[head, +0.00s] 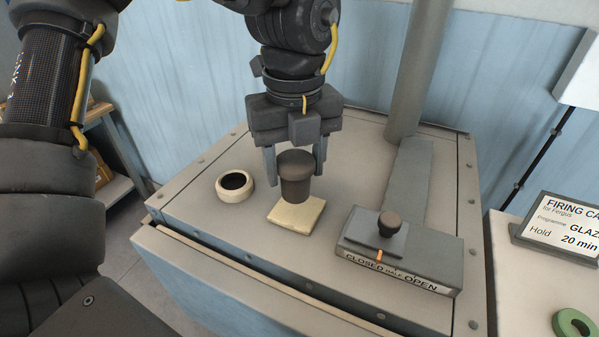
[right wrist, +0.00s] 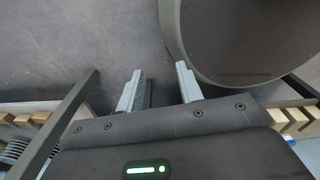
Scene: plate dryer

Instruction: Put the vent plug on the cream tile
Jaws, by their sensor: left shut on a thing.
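The vent plug (head: 296,186) is a dark brown, tapered piece with a wide rounded top. It is upright between the fingers of my left gripper (head: 295,172), which is shut on it. The cream tile (head: 290,218) is a flat square lying on the top of the kiln-like box, directly under the plug. I cannot tell whether the plug's lower end touches the tile or hangs just above it. My right gripper (right wrist: 158,78) shows in the right wrist view, open with nothing between its fingers.
A cream ring around a dark hole (head: 235,185) is on the box top (head: 190,200), left of the tile. To the right is a damper slide with a dark knob (head: 388,224) and a CLOSED/HALF/OPEN label. A firing card (head: 565,228) and a green ring (head: 574,324) are at far right.

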